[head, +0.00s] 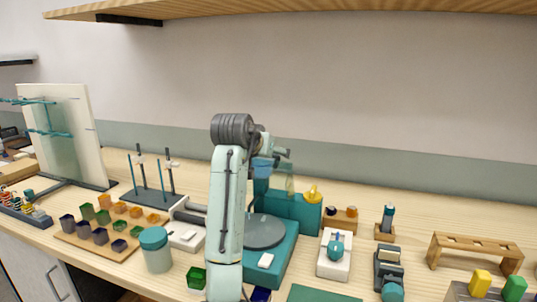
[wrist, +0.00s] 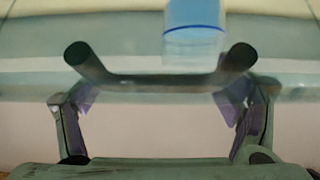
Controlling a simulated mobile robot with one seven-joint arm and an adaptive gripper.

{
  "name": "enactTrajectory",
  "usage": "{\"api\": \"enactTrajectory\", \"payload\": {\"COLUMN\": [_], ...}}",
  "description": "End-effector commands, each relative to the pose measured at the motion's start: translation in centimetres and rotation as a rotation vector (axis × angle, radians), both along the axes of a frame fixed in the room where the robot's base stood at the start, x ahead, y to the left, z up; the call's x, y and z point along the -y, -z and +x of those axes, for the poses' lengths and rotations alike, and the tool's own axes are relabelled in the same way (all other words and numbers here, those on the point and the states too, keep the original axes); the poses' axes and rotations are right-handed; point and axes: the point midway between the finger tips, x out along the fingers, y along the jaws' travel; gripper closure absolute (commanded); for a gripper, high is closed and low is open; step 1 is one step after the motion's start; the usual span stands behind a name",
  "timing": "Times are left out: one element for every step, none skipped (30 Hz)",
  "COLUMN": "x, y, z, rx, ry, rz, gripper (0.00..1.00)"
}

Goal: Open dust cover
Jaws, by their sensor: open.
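A teal machine (head: 283,262) with a round grey plate stands on the bench in the head view. A see-through teal panel (head: 280,180), possibly the dust cover, shows above its back part, partly behind my arm. My gripper (wrist: 158,100) is open in the wrist view, with a purple pad on each finger. A dark bar (wrist: 160,83) with two rounded ends spans the space between the fingers; I cannot tell whether they touch it. A clear piece with a blue band (wrist: 193,35) shows beyond the bar. In the head view my gripper is small beside the panel, its fingers unclear.
A teal-lidded jar (head: 156,252) and a tray of small pots (head: 78,236) stand left of my arm. A white device (head: 334,256), a dark device (head: 388,270) and a wooden rack (head: 475,250) stand right. A wooden shelf (head: 300,8) hangs above.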

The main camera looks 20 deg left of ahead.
Motion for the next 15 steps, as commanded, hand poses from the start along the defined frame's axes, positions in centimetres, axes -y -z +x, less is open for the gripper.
{"api": "enactTrajectory", "payload": {"x": [0.0, 0.0, 0.0, 0.0, 0.0, 0.0, 0.0, 0.0, 0.0, 0.0, 0.0, 0.0, 0.1, 0.1, 0.1], "y": [-0.4, -0.7, -1.0, -1.3, -1.6, -2.1, -2.4, -2.7, -3.2, -3.5, -3.8, -4.1, -4.4, -4.6, -5.0], "z": [-0.5, -0.8, -1.4, -1.9, -2.4, -3.2, -3.8, -4.3, -5.1, -5.7, -6.2, -6.9, -7.3, -7.8, -8.3], "rx": [0.004, 0.004, 0.005, 0.005, 0.005, 0.005, 0.006, 0.005, 0.005, 0.003, 0.004, 0.003, 0.002, 0.001, 0.002], "ry": [0.0, 0.0, 0.0, 0.0, 0.0, -0.001, -0.001, -0.001, -0.001, 0.0, 0.0, 0.001, 0.001, 0.002, 0.001], "rz": [0.001, 0.001, 0.001, 0.002, 0.004, 0.003, 0.003, 0.002, 0.003, 0.001, 0.001, 0.002, 0.002, 0.003, 0.002], "gripper": [0.15, 0.15, 0.15, 0.15, 0.15, 0.15, 0.15, 0.15, 0.15, 0.15, 0.15, 0.15, 0.15, 0.15, 0.15]}}
